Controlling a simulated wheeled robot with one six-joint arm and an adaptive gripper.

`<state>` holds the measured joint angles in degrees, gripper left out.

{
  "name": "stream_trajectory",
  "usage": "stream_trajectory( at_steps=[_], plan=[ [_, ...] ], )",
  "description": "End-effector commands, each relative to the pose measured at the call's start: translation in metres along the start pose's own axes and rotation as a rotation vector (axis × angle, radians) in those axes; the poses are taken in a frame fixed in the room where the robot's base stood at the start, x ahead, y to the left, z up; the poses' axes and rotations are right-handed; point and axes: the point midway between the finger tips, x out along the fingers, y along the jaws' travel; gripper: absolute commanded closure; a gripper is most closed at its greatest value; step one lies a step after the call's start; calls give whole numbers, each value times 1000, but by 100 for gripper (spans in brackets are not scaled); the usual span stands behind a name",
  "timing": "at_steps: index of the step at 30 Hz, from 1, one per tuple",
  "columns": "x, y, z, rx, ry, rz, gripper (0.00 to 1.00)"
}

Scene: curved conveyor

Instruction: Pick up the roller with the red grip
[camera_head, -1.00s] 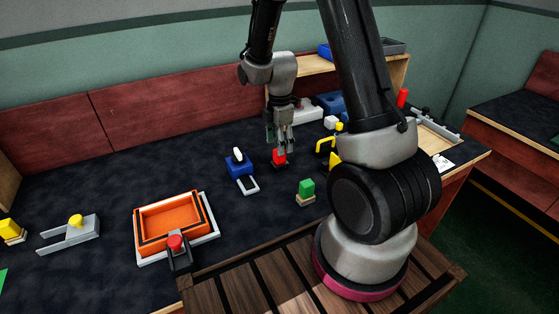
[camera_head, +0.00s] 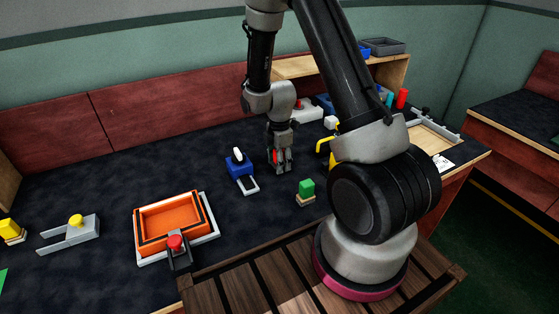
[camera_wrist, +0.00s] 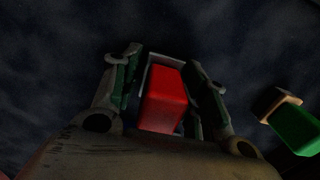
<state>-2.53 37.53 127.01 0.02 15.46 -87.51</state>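The roller with the red grip (camera_wrist: 163,98) stands on the dark tabletop, and a thin light-grey frame shows around its far end in the wrist view. In the head view only a little of the red grip (camera_head: 281,155) shows between the fingers. My gripper (camera_head: 282,166) is lowered pointing down over it. In the wrist view the fingers of my gripper (camera_wrist: 168,80) stand one on each side of the red grip, apart from it, with dark gaps visible. The lower part of the roller is hidden.
A blue tool with a white knob (camera_head: 238,163) stands left of my gripper. A green block on a wooden base (camera_head: 306,190) is at the front right. A yellow handle (camera_head: 323,148) is close on the right. An orange tray (camera_head: 152,247) lies front left. Open tabletop lies behind the tray.

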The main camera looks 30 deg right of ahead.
Motion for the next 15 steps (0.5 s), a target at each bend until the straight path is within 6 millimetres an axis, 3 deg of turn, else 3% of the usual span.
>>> stream_trajectory(
  at_steps=[1,5,15],
  plan=[
    [0,0,0,0,0,0,72],
    [0,0,0,0,0,0,94],
    [-10,1,0,0,0,3,94]
  ],
)
